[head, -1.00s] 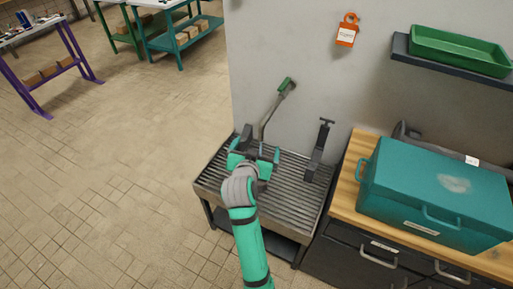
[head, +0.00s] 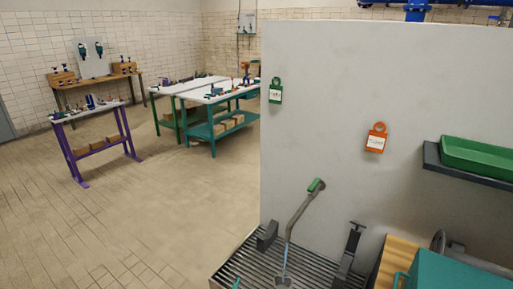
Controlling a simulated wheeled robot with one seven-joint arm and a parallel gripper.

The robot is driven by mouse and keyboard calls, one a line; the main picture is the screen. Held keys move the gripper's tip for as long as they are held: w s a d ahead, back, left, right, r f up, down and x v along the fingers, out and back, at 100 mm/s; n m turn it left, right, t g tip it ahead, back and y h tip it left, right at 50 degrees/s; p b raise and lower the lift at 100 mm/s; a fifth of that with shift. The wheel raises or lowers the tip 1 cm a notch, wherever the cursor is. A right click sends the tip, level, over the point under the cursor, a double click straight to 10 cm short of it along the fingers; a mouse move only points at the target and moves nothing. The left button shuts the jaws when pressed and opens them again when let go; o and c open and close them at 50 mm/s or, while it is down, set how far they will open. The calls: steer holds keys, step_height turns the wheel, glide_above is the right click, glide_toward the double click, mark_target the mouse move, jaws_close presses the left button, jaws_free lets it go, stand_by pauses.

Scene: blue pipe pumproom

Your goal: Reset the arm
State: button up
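Only a small teal sliver (head: 236,285) shows at the bottom edge of the head view, over the slatted grate. It is probably part of my gripper; the rest of the gripper and arm is out of frame, so its fingers cannot be judged. A grey bent lever with a green grip (head: 316,186) rises from the grate (head: 248,262) in front of the grey wall panel. Nothing is seen holding the lever's visible length.
A dark block (head: 267,236) and a dark upright bracket (head: 352,250) flank the lever. A teal box (head: 450,272) sits at the lower right. A green tray (head: 475,157) rests on a wall shelf. Open tiled floor (head: 150,225) lies left, before several workbenches.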

steer(key=s+a+f+n, duration=0.1)
steer(key=s+a+f, duration=0.15)
steer(key=s, duration=0.65)
steer(key=s+a+f, duration=0.2)
steer(key=s+f, duration=0.2)
steer(key=s, duration=0.5)
steer(key=s+d+r+n+t, duration=0.1)
steer(key=s+d+r, duration=0.1)
steer(key=s, duration=0.8)
steer(key=s+d+r+n+y, duration=0.1)
steer(key=s+r, duration=0.3)
steer(key=s, duration=0.5)
steer(key=shift+s+d+n+t+y, duration=0.3)
steer(key=shift+s+d+n+t, duration=0.1)
steer(key=shift+d+n, duration=0.15)
